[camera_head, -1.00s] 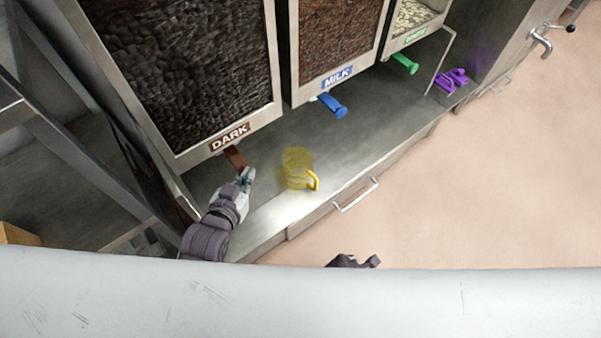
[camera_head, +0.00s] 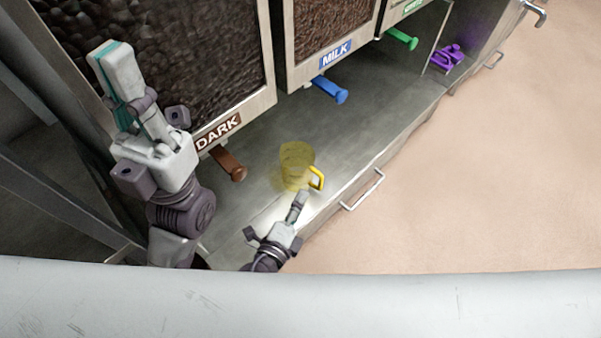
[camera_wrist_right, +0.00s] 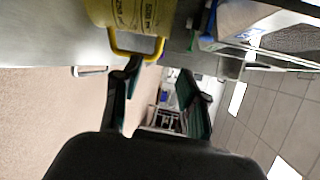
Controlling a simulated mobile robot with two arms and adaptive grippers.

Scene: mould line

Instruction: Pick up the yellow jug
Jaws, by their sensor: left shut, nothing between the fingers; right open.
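The yellow jug (camera_head: 297,166) stands upright on the metal counter below the dispensers, see-through, with its solid yellow handle toward the front right. In the right wrist view the jug (camera_wrist_right: 128,14) is at the top, its handle hanging close in front of the fingers. My right gripper (camera_head: 300,199) is open, just in front of the jug near the handle; in the wrist view its two fingers (camera_wrist_right: 158,80) are apart with nothing held. I cannot tell whether a finger touches the handle. My left gripper (camera_head: 108,52) is shut and empty, raised in front of the dark dispenser.
Dispensers labelled DARK and MILK stand behind, with a brown lever (camera_head: 229,164), a blue lever (camera_head: 330,90) and a green lever (camera_head: 403,39) jutting out. A purple object (camera_head: 447,58) lies farther right. A drawer handle (camera_head: 363,190) sticks out below the counter (camera_head: 350,135).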

